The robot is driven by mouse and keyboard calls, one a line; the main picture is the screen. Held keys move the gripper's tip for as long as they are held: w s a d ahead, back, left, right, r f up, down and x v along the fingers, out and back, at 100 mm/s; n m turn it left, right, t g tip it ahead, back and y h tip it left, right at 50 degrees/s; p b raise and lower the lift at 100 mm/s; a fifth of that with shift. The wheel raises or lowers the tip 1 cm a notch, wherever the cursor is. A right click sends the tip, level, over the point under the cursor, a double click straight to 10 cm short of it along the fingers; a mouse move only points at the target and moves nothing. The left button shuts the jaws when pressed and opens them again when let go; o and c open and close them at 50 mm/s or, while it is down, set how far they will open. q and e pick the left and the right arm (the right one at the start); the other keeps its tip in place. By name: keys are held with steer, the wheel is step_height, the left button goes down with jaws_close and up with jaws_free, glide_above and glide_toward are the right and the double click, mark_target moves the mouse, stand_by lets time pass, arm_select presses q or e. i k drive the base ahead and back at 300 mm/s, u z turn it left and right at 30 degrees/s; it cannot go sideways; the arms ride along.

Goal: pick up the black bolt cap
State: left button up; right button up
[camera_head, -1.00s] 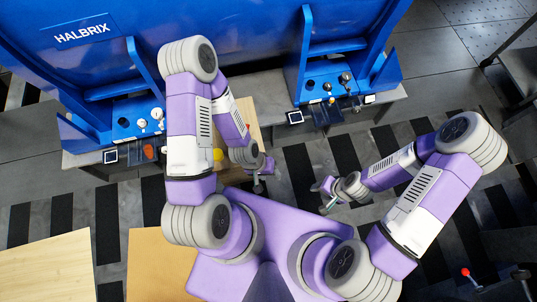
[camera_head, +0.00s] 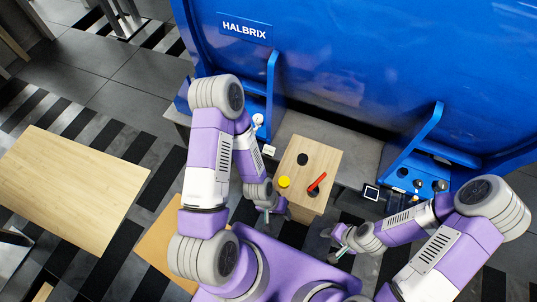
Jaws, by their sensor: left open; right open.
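No black bolt cap can be told for certain. Small dark knob-like pieces (camera_head: 441,186) stand on the right blue station, too small to identify. My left gripper (camera_head: 268,213) is open and appears empty, low beside the left front edge of that stand. My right gripper (camera_head: 335,242) is open and appears empty, to the right of the stand's front, apart from the dark pieces. The left station is partly hidden behind my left arm.
The wooden stand (camera_head: 325,158) carries a yellow cylinder (camera_head: 284,182) and a red bar-shaped item (camera_head: 317,182). The big blue HALBRIX machine (camera_head: 340,60) fills the back. A small screen (camera_head: 371,192) sits by the right station. A wooden table (camera_head: 70,190) is at left, with open floor around it.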

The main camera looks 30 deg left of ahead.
mark_target(302, 159)
steer(key=u, duration=0.25)
steer(key=k, duration=0.35)
steer(key=u, duration=0.65)
steer(key=i, duration=0.9)
steer(key=z, duration=0.3)
